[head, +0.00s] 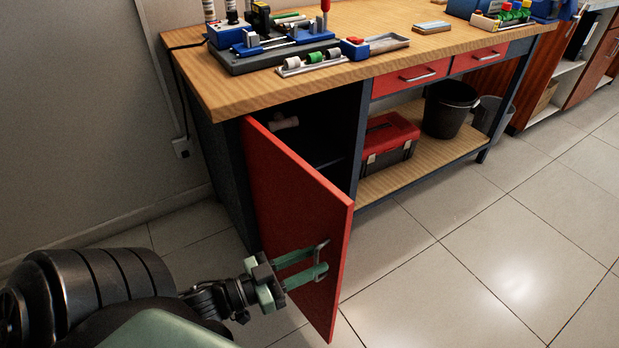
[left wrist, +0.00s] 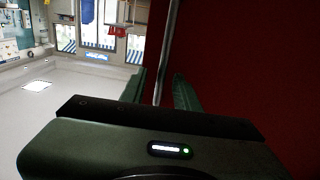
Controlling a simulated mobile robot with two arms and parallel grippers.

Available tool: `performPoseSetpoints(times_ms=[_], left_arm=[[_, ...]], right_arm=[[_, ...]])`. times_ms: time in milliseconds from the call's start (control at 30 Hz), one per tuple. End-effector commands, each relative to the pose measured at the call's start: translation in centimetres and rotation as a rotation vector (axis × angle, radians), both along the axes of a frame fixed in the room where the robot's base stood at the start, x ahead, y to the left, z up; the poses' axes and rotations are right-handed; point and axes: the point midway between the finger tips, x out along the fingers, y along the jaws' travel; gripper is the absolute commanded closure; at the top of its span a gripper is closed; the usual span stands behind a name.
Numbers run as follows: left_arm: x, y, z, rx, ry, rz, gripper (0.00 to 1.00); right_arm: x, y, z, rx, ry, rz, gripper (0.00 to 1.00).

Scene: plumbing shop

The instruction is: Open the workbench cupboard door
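The red workbench cupboard door (head: 290,200) stands swung wide out from the bench in the head view, with the dark cupboard interior (head: 310,125) showing behind it. The door's metal handle (head: 322,246) is near its free edge. My left gripper (head: 308,264) is at the handle, its green fingers spread apart. In the left wrist view the handle bar (left wrist: 165,55) runs between the two fingers, with a gap visible on each side. The red door face (left wrist: 250,60) fills the right of that view. My right gripper is not in view.
The workbench top (head: 230,93) carries a vise and tools. A red toolbox (head: 390,140) and a black bucket (head: 450,108) stand on the lower shelf (head: 420,165). The wall (head: 80,120) is at the left. The tiled floor (head: 470,260) right of the door is clear.

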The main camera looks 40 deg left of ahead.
Motion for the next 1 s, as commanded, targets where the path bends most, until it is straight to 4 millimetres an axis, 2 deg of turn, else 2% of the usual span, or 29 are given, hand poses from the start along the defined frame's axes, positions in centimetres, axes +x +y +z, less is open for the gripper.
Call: performPoseSetpoints(times_ms=[233, 367, 500, 700, 1000], left_arm=[[-0.6, 0.3, 0.0, 0.0, 0.002, 0.002, 0.69], [-2.5, 1.1, 0.0, 0.0, 0.005, 0.002, 0.69], [-4.8, 2.0, 0.0, 0.0, 0.005, 0.002, 0.69], [-6.9, 2.9, 0.0, 0.0, 0.002, 0.001, 0.69], [-7.2, 3.0, 0.0, 0.0, 0.0, 0.0, 0.69]], right_arm=[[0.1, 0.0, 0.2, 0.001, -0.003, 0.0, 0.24], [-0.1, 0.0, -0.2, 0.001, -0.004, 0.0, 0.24], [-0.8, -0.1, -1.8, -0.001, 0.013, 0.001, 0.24], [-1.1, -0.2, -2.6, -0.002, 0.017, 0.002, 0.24], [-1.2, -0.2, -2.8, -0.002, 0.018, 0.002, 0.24]])
